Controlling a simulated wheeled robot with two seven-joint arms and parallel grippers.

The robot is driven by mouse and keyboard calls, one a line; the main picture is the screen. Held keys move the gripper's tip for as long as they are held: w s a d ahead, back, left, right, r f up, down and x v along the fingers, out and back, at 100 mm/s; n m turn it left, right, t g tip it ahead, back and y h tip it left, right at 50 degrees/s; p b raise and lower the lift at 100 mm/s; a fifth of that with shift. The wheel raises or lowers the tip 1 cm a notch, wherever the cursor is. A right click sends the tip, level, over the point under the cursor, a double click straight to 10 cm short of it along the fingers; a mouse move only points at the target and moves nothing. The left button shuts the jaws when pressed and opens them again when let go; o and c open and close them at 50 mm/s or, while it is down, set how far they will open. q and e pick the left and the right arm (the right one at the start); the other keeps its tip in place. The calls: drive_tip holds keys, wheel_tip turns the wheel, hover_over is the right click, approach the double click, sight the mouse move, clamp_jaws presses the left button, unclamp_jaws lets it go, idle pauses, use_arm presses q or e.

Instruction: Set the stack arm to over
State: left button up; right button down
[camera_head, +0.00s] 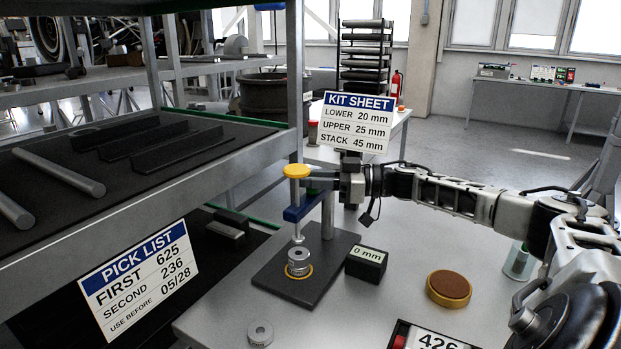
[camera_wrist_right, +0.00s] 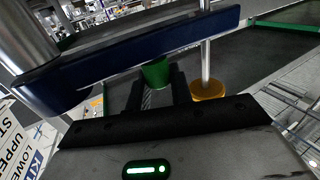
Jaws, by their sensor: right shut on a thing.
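The blue arm (camera_head: 303,208) reaches sideways from a grey post (camera_head: 328,215) on a dark base plate (camera_head: 275,276). A thin rod with a yellow knob (camera_head: 297,171) passes down through it, above a small stack of metal rings (camera_head: 298,262) on the plate. My right gripper (camera_head: 322,180) is at the arm, beside the knob. In the right wrist view the fingers (camera_wrist_right: 157,88) are shut on a green grip (camera_wrist_right: 155,72) next to the blue arm (camera_wrist_right: 130,60); the yellow knob (camera_wrist_right: 207,90) is clear of them. My left gripper is not in view.
A black box reading 0 mm (camera_head: 366,262) stands right of the plate. A kit sheet sign (camera_head: 351,122) stands behind my gripper. A brown-topped round pad (camera_head: 449,288) and a loose ring (camera_head: 260,333) lie on the table. A shelf rack (camera_head: 200,185) is close on the left.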

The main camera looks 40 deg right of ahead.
drive_tip(key=shift+f, duration=0.1)
drive_tip(key=c, duration=1.3)
unclamp_jaws()
drive_tip(key=shift+o, duration=0.2)
drive_tip(key=shift+s, duration=0.1)
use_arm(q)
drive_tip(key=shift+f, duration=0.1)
use_arm(e)
drive_tip(key=shift+s+d+f, duration=0.1)
drive_tip(key=shift+s+d, duration=0.2)
drive_tip(key=shift+s, duration=0.05)
use_arm(q)
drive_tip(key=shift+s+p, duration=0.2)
drive_tip(key=shift+p, duration=0.4)
use_arm(e)
drive_tip(key=v, duration=1.5)
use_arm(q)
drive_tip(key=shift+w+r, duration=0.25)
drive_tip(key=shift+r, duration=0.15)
